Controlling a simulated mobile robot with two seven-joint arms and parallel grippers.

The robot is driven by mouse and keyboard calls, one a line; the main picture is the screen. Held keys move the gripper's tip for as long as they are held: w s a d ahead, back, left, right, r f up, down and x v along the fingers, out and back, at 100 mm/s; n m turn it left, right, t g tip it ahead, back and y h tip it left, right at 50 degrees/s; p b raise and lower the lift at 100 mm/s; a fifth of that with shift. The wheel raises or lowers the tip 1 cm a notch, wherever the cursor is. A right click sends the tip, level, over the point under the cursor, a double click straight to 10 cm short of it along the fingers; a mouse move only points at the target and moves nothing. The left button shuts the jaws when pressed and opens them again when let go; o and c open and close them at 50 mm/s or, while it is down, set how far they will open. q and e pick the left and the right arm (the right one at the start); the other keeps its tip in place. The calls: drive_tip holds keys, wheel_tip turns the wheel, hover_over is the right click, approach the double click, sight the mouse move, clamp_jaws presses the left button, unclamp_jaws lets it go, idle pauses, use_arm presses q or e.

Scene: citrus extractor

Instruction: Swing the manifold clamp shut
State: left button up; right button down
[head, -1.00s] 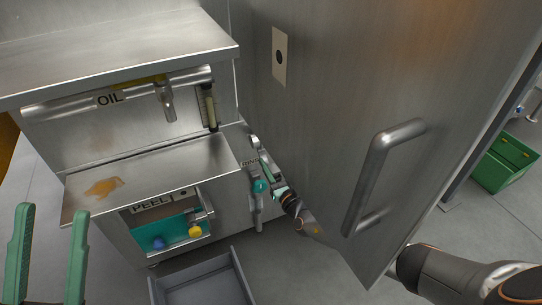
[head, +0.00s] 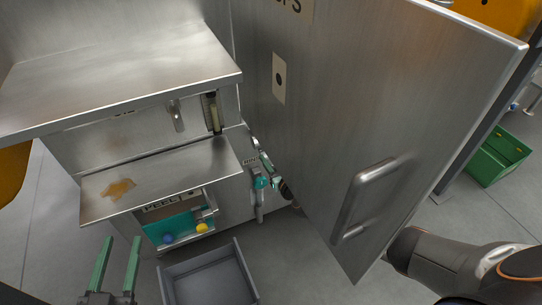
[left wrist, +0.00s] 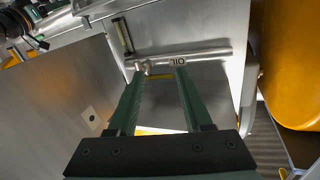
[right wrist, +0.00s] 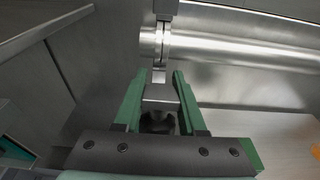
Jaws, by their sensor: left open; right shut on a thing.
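In the right wrist view a metal clamp band (right wrist: 161,42) sits on a shiny horizontal pipe (right wrist: 245,52), with a metal lever (right wrist: 160,95) hanging below it. My right gripper (right wrist: 160,82) is shut on this lever, one green finger on each side. I cannot tell whether the band is fully closed. In the head view my right gripper (head: 265,163) shows small beside the machine, its arm partly hidden behind the big steel door. My left gripper (head: 119,250) is open and empty at the lower left. In the left wrist view its fingers (left wrist: 160,75) point toward the OIL pipe (left wrist: 205,54).
The tall steel door (head: 350,110) with a bar handle (head: 362,203) stands open across my right arm. A steel shelf (head: 185,170) bears an orange stain. A grey bin (head: 208,275) stands on the floor below. A green crate (head: 497,160) is far right.

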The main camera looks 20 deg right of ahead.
use_arm(q)
wheel_tip(320, 180, down, 9)
drive_tip(key=s+n+g+y+p, duration=0.1)
drive_tip(key=s+g, duration=0.1)
drive_tip(key=g, duration=0.2)
drive_tip(key=shift+s, duration=0.25)
use_arm(e)
drive_tip(key=shift+g, duration=0.3)
use_arm(q)
drive_tip(key=shift+a+f, duration=0.1)
use_arm(e)
drive_tip(key=shift+c, duration=2.4)
unclamp_jaws()
drive_tip(key=shift+r, duration=0.15)
drive_tip(key=shift+p+v, duration=0.85)
drive_tip(key=shift+v, duration=0.25)
drive_tip(key=shift+s+r+p, duration=0.35)
drive_tip(key=shift+s+p, duration=0.15)
drive_tip(key=shift+s, duration=0.2)
use_arm(q)
drive_tip(key=s+f+n+g+p, duration=0.1)
drive_tip(key=s+f+g+p, duration=0.1)
drive_tip(key=s+f+g, duration=0.2)
drive_tip(key=shift+s+d+f+y+p, duration=0.4)
drive_tip(key=shift+s+d+f, duration=0.1)
drive_tip(key=shift+s, duration=0.15)
use_arm(e)
drive_tip(key=v, duration=0.8)
drive_tip(key=shift+s, duration=0.4)
drive_tip(key=shift+f, duration=0.1)
